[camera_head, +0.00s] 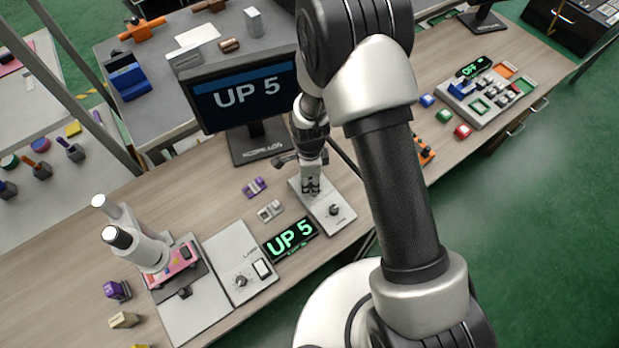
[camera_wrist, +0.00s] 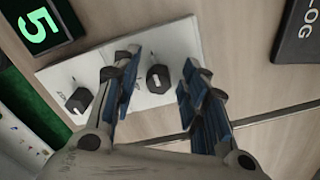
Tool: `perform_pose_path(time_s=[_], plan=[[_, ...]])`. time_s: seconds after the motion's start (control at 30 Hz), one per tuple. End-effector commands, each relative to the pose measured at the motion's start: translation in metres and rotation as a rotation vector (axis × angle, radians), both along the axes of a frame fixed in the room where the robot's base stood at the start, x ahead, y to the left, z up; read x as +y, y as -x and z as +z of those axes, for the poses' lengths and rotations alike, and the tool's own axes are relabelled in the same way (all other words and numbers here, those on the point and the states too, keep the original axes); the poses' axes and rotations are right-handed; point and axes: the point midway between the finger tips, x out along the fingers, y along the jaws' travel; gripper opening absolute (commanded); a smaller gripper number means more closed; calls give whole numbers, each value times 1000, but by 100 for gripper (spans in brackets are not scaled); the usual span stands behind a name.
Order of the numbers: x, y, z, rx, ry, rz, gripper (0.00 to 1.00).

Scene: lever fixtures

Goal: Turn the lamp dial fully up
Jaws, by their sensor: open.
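A light control plate (camera_head: 322,213) lies on the bench, left of my arm, with two dark dials. One dial (camera_head: 335,211) is on its near part and also shows left of my fingers in the wrist view (camera_wrist: 78,100). The other dial (camera_wrist: 159,78) has a white mark and lies between my open fingers; in the head view my gripper (camera_head: 311,186) hides it. My gripper, also in the wrist view (camera_wrist: 160,92), is empty, pointing down over this dial. Contact cannot be told. The dial labels are too small to read, so which is the lamp's is unclear.
A small display (camera_head: 290,240) and a monitor (camera_head: 243,92) both read "UP 5". Left is a plate with another dial (camera_head: 240,281), beside a microscope-like device (camera_head: 136,246). Small purple (camera_head: 254,187) and grey (camera_head: 270,211) blocks lie left of the control plate.

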Motion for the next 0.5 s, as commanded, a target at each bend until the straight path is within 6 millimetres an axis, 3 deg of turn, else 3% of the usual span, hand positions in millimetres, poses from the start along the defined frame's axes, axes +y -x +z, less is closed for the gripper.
perform_pose_path(time_s=[0.17, 0.5], plan=[[1, -2, 15, -5, -1, 0, 40], [0, -1, 86, -5, -1, 0, 40]])
